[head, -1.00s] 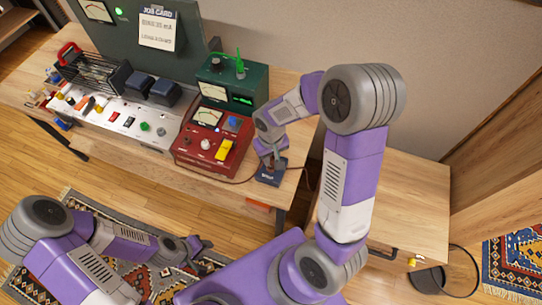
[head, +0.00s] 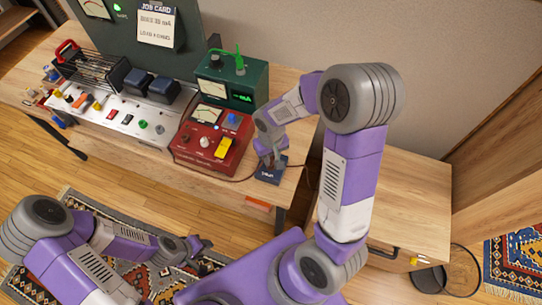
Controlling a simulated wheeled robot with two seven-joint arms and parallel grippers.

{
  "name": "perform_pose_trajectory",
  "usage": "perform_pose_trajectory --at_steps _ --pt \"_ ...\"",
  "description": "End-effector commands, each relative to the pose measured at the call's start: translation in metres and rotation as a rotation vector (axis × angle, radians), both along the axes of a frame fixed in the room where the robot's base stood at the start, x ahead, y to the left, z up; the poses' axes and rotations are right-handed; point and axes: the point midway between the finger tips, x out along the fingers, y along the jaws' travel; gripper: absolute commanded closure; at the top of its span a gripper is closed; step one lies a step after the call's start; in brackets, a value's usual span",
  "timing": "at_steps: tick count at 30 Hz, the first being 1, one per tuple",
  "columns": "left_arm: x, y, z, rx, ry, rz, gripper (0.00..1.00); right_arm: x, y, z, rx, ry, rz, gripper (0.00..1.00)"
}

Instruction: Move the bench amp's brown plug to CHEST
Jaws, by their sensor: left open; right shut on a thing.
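The red bench amp (head: 207,150) with a meter and a yellow switch stands near the front of the bench. A small dark blue box (head: 270,175) with pale lettering, too small to read, sits to its right by the bench edge. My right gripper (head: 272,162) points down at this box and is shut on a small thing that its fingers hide. A thin brown cable (head: 236,180) runs from the amp toward it, so it appears to be the brown plug. I cannot tell whether it is seated. My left gripper (head: 202,246) is open, low in front of the bench.
A green metered box (head: 232,80) stands behind the amp. To the left are a white panel (head: 125,118) with plugs and switches and a black rack (head: 95,75). A job card (head: 158,26) hangs behind. A wooden cabinet (head: 410,200) stands at right, with its top clear.

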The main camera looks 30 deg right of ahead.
Motion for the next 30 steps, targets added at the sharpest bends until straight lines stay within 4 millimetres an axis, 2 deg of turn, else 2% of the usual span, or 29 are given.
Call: perform_pose_trajectory --at_steps 11,12,17,18,26,30 --pt "0.0 0.0 -0.005 0.0 0.0 0.0 0.57 0.0 0.0 -0.006 0.0 0.0 0.0 1.0" --pt "0.0 0.0 -0.005 0.0 0.0 0.0 0.57 0.0 0.0 -0.006 0.0 0.0 0.0 0.74" --pt "0.0 0.0 -0.005 0.0 0.0 0.0 0.57 0.0 0.0 -0.005 0.0 0.0 0.0 0.5" --pt "0.0 0.0 -0.005 0.0 0.0 0.0 0.57 0.0 0.0 -0.005 0.0 0.0 0.0 0.47" --pt "0.0 0.0 -0.004 0.0 0.0 0.0 0.57 0.0 0.0 -0.004 0.0 0.0 0.0 0.47" --pt "0.0 0.0 0.001 0.0 0.0 0.0 0.57 0.001 0.0 0.01 0.0 -0.004 -0.001 0.47"
